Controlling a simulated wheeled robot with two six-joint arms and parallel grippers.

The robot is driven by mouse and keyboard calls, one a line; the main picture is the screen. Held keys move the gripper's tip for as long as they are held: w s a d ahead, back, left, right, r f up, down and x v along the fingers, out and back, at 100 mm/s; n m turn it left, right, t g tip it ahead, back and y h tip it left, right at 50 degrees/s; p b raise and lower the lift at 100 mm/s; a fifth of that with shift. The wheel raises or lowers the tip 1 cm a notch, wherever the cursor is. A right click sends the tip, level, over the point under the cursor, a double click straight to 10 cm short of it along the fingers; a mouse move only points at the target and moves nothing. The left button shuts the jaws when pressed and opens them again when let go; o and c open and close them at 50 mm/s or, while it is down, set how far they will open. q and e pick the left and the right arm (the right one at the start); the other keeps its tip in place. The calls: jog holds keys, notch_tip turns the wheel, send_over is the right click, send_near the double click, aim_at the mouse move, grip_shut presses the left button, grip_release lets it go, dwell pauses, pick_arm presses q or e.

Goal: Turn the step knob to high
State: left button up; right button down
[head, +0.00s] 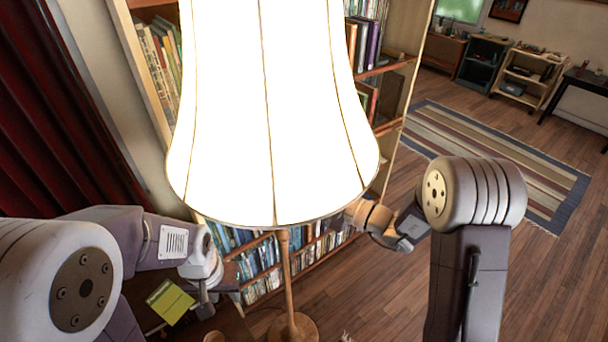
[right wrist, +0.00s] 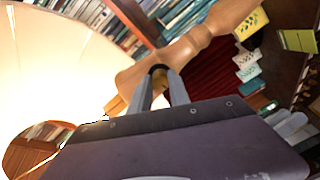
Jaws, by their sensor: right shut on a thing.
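A lit floor lamp stands before me, with a large glowing shade (head: 270,120) and a slim wooden post (head: 286,265) below it. The right wrist view shows the turned wooden post (right wrist: 198,40) under the shade (right wrist: 50,60). My right gripper (right wrist: 160,80) is shut by the post, with a small dark rounded part, apparently the step knob (right wrist: 158,69), between its fingertips. The knob's setting cannot be read. In the head view the shade hides those fingertips. My left gripper (head: 206,300) is low on the left, apart from the post; its opening is unclear.
A bookcase (head: 397,100) full of books stands behind the lamp. A yellow-green book (head: 170,302) lies on a dark wooden surface beside my left gripper. A red curtain (head: 60,120) hangs at left. Open wooden floor and a striped rug (head: 490,150) are at right.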

pick_arm(q)
jog(key=shift+r+p, duration=1.25)
jog(key=shift+r, duration=0.4)
pick_arm(e)
jog(key=shift+f+m, duration=0.1)
jog(key=shift+m, duration=1)
jog(key=c, duration=1.2)
grip_release()
jog(key=shift+c, duration=0.2)
pick_arm(q)
notch_tip(320, 180, down, 3)
jog(key=b, duration=0.3)
pick_arm(e)
jog(key=v, duration=0.9)
